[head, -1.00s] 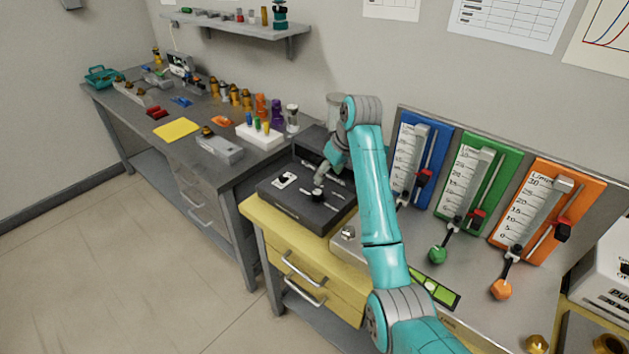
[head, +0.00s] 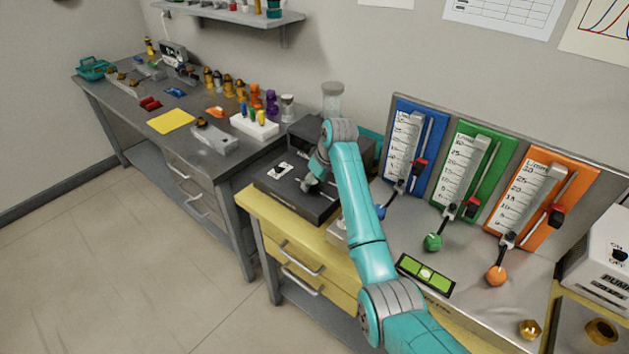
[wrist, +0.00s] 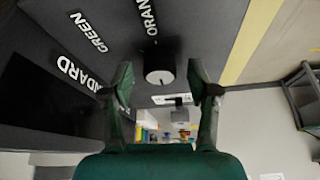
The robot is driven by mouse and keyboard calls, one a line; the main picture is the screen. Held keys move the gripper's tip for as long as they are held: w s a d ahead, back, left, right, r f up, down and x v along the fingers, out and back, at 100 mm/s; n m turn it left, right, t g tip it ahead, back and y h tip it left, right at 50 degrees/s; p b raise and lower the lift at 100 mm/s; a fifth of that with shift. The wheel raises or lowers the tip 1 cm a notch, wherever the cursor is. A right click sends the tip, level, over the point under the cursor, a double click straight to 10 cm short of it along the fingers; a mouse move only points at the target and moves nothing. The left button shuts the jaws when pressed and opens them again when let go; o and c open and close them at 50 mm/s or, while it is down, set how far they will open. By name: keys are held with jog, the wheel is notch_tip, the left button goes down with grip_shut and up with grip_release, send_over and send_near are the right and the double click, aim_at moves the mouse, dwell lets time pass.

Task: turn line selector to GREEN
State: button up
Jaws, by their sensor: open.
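The line selector is a black box (head: 270,181) at the back left of the yellow bench in the head view. In the wrist view its dark panel (wrist: 65,55) carries the white labels STANDARD, GREEN (wrist: 86,32) and part of ORANGE (wrist: 148,17). A round dark knob (wrist: 160,70) with a grey end face lies between and just beyond my fingertips. My gripper (wrist: 162,82) is open, one finger on each side of the knob, with gaps visible. I cannot tell which label the knob points to. In the head view my gripper (head: 312,184) is low over the box and hides the knob.
Blue (head: 407,150), green (head: 466,170) and orange (head: 536,200) flow meters stand right of my arm, with coloured valve knobs in front. A green level (head: 426,275) lies on the metal top. A grey bench (head: 105,98) with bottles and a white block is at left.

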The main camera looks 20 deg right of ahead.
grip_shut()
jog(key=shift+m, duration=0.3)
jog(key=m+h, duration=0.1)
jog(key=m, duration=0.1)
jog(key=m+h, duration=0.1)
jog(key=m, duration=0.2)
jog(key=shift+a+t, duration=0.2)
jog(key=shift+t, duration=0.1)
jog(key=m+h, duration=0.1)
jog(key=m, duration=0.2)
jog(key=m+h, duration=0.1)
jog(key=m, duration=0.2)
jog(key=shift+a+m+g+h, duration=0.2)
jog(key=shift+m+g+h, duration=0.1)
jog(key=shift+g+h, duration=0.1)
jog(key=m+g, duration=0.1)
jog(key=m, duration=0.2)
jog(key=m+g+h, duration=0.1)
jog(key=m, duration=0.2)
jog(key=shift+w+a, duration=0.1)
jog(key=shift+w, duration=0.05)
jog(key=m+g, duration=0.1)
jog(key=m, duration=0.4)
jog(key=shift+w+g+h, duration=0.1)
jog(key=shift+g+h, duration=0.3)
jog(key=shift+m, duration=0.4)
